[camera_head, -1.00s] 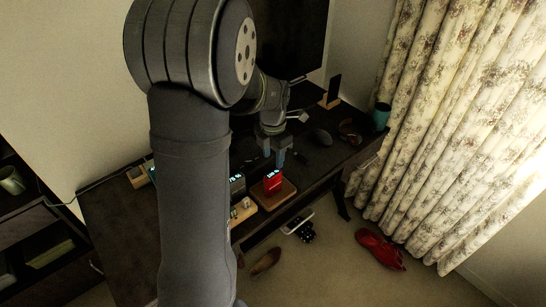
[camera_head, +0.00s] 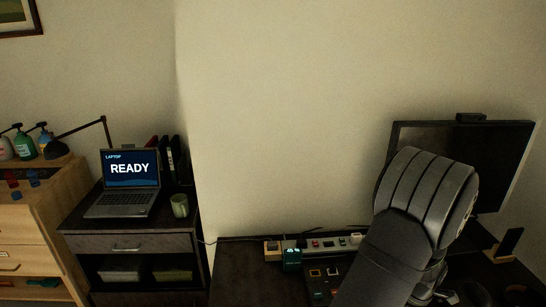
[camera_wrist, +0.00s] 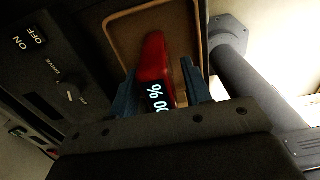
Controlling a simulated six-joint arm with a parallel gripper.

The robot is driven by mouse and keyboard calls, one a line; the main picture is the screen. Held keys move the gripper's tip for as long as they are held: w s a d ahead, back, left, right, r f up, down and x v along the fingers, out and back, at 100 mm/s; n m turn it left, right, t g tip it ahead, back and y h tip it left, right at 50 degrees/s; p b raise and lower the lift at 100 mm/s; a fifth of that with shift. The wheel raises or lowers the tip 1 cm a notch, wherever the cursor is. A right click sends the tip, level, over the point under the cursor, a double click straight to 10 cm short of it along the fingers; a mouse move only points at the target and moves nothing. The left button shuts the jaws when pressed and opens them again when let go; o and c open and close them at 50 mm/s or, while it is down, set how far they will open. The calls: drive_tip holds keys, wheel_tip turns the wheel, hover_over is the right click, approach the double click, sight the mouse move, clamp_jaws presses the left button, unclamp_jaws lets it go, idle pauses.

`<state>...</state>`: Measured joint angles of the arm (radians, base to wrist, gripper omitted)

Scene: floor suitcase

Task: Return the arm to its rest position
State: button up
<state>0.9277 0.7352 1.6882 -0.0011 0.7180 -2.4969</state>
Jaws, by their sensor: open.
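My gripper (camera_wrist: 158,72) shows in the wrist view with its two blue fingers apart. A red block (camera_wrist: 153,58) with a lit percent display appears between the fingers in the picture. It rests on a wooden tray (camera_wrist: 112,22). A gap shows on the right side of the block; on the left I cannot tell whether the finger touches it. In the head view my dark arm (camera_head: 410,230) bends at the right, in front of the monitor. My gripper and the red block are outside that view.
A black desk (camera_head: 235,270) carries a power strip (camera_head: 325,244) and a monitor (camera_head: 495,150). At the left, a laptop (camera_head: 129,170) and a mug (camera_head: 180,206) stand on a dark cabinet. A dark box with an on/off switch (camera_wrist: 30,38) lies left of the tray.

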drive_tip(key=shift+r, duration=1.4)
wheel_tip(320, 180, down, 3)
drive_tip(key=shift+r, duration=0.2)
drive_tip(key=shift+f, duration=0.1)
wheel_tip(320, 180, up, 11)
drive_tip(key=shift+r, duration=0.1)
drive_tip(key=shift+f, duration=0.8)
drive_tip(key=shift+r, duration=0.15)
